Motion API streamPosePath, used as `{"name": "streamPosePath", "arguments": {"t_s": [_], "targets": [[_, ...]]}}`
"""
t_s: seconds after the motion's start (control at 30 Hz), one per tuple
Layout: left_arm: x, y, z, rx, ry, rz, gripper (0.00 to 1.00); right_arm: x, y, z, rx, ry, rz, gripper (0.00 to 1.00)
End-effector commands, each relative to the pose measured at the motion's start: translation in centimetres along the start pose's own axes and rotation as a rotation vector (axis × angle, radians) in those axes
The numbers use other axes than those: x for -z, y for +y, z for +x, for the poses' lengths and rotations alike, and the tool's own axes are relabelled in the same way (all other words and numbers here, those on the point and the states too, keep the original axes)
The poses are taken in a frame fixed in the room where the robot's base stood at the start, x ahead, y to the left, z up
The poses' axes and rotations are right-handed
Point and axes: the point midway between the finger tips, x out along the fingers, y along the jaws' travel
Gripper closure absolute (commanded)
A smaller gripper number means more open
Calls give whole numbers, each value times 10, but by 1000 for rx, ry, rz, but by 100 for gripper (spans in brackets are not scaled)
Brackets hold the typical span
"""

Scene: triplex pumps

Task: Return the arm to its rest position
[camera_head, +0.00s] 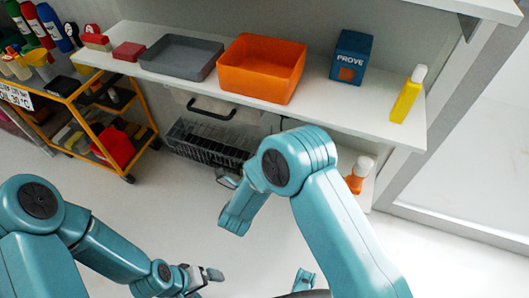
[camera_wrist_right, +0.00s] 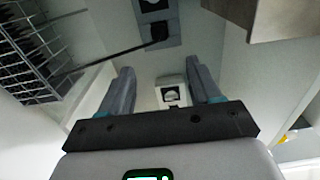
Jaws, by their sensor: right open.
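My right arm (camera_head: 340,230) comes in from the lower right and bends at a raised elbow in front of the shelf, its forearm dropping to the left. My right gripper (camera_wrist_right: 161,80) shows in the wrist view with its two grey fingers apart and nothing between them. In the head view its fingers are mostly hidden behind the forearm. My left arm (camera_head: 110,250) comes in from the left, low over the floor. My left gripper (camera_head: 212,275) is small near the bottom edge; its finger gap is not clear.
The white shelf (camera_head: 330,113) holds a grey tray (camera_head: 180,55), orange bin (camera_head: 260,70), blue box (camera_head: 350,57) and yellow bottle (camera_head: 407,95). A wire basket (camera_head: 205,145) is below, near the right forearm. A yellow cart (camera_head: 95,115) is left.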

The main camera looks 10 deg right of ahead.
Motion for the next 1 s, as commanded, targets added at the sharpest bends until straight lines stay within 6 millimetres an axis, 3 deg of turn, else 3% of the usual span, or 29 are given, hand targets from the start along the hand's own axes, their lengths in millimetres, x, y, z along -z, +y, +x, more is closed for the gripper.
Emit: {"name": "streamPosePath", "arguments": {"t_s": [0.2, 0.77, 0.87, 0.97, 1.0], "targets": [[-1, 2, -3, 0, -2, 2, 0, 0, 0, -16, 1, 0, 0, 37], [-1, 1, -2, 0, -2, 2, 0, 2, 2, -15, -7, 6, 2, 37], [-1, 1, -2, 0, -2, 2, 0, 19, 18, -12, -85, 61, 31, 37], [-1, 1, -2, 0, -2, 2, 0, 62, 57, -15, -264, 218, 119, 37], [-1, 1, -2, 0, -2, 2, 0, 85, 77, -22, -353, 316, 178, 37]]}}
